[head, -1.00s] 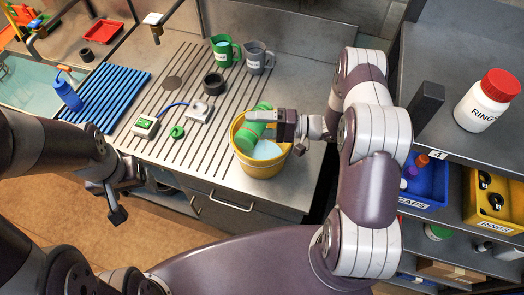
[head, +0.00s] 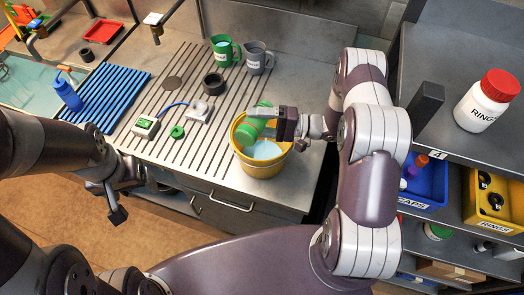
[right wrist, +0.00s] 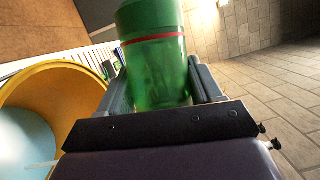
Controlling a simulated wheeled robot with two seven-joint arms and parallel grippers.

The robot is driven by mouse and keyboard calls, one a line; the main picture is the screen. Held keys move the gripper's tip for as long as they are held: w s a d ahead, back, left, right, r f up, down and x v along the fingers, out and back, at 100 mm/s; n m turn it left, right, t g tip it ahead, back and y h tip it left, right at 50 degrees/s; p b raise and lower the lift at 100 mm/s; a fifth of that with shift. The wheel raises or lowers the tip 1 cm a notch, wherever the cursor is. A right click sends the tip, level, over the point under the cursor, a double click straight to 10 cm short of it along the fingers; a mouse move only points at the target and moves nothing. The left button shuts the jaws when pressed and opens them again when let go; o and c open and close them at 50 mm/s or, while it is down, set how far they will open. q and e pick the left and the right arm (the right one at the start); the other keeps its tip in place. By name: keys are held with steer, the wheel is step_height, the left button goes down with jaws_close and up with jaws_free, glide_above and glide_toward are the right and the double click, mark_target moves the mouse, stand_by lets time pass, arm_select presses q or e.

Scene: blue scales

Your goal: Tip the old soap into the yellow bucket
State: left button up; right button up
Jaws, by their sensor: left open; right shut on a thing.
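The yellow bucket (head: 262,168) stands near the counter's front edge with pale blue liquid (head: 264,150) in it. My right gripper (head: 276,122) is shut on a green see-through bottle (head: 252,128) and holds it tilted over the bucket. In the right wrist view the green bottle (right wrist: 155,65), with a red band, sits between the fingers, and the yellow bucket (right wrist: 65,90) is to the left. The bottle's mouth and any stream from it are not clear to see. My left gripper (head: 117,205) is open and empty, in front of the counter.
A green cap (head: 177,131) lies by a small scale (head: 146,127) on the grooved counter. A black ring (head: 213,83), a green mug (head: 224,52) and a grey mug (head: 257,58) stand behind. A blue mat (head: 105,97) lies left; shelves stand right.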

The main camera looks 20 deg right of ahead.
mark_target(253, 126)
steer(key=shift+s+a+r+n+p, duration=0.1)
steer(key=shift+r+n+p, duration=0.5)
steer(key=shift+n+p, duration=0.15)
steer(key=shift+s+a+n+h+p, duration=0.2)
steer(key=shift+n+h+p, duration=0.4)
steer(key=shift+n, duration=0.35)
steer(key=n+h+p, duration=0.1)
steer(key=n, duration=0.1)
steer(key=s+a+r+n+h+p, duration=0.1)
steer(key=n+p, duration=0.1)
steer(key=s+a+r+n+h+p, duration=0.1)
steer(key=shift+s+n, duration=0.25)
steer(key=shift+n, duration=0.15)
steer(key=s+a+n+t+h, duration=0.1)
steer(key=n, duration=0.1)
steer(key=s+a+n+t+h+p, duration=0.1)
steer(key=n, duration=0.1)
steer(key=shift+s+r, duration=0.15)
steer(key=shift+s+a+r+n+t+h, duration=0.15)
steer(key=shift+n+t+h, duration=0.15)
steer(key=shift+n, duration=0.15)
steer(key=shift+s+a+r+n+t+h, duration=0.1)
steer(key=shift+n+t+h, duration=0.15)
steer(key=shift+n, duration=0.2)
steer(key=shift+w+d+f, duration=0.1)
steer(key=shift+d, duration=0.05)
